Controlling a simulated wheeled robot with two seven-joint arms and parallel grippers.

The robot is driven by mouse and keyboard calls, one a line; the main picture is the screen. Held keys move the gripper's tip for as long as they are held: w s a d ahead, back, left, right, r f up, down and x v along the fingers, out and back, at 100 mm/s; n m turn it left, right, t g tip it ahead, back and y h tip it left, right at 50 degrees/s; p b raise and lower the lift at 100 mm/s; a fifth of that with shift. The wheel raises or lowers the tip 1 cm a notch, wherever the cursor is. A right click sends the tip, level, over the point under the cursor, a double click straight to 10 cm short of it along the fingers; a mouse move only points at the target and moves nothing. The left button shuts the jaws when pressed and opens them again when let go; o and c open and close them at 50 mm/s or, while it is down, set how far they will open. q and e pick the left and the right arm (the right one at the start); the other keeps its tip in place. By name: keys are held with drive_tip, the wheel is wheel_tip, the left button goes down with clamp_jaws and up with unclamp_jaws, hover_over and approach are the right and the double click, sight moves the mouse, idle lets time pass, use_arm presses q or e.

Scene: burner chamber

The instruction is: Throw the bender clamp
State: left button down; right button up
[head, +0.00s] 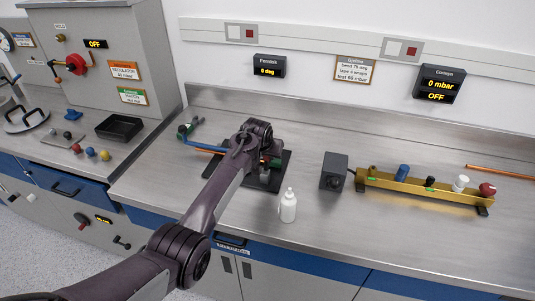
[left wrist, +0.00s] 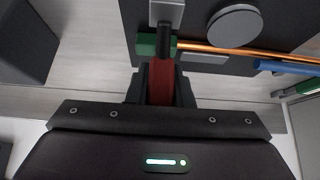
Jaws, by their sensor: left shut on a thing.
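The bender is a dark plate (head: 272,182) on the bench, mostly hidden by my left arm in the head view. In the left wrist view, its clamp shows as a red handle (left wrist: 161,86) beside a green block (left wrist: 147,45) and a grey block (left wrist: 166,12). My left gripper (left wrist: 160,92) is shut on the red handle. A copper tube (left wrist: 225,50) crosses the bender, next to a round grey disc (left wrist: 234,26). The bender's blue lever (head: 203,145) sticks out left in the head view and also shows in the left wrist view (left wrist: 287,67). My right gripper is out of view.
A white bottle (head: 288,207) stands in front of the bender. A dark box (head: 334,171) and a brass rack (head: 415,187) stand to the right. A black tray (head: 119,128) and colored knobs (head: 89,152) are at left. The bench front right is clear.

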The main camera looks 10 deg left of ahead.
use_arm(q)
drive_tip(key=c, duration=1.3)
unclamp_jaws()
drive_tip(key=shift+b+v, duration=0.7)
drive_tip(key=shift+v, duration=3.15)
drive_tip(key=shift+f, duration=0.15)
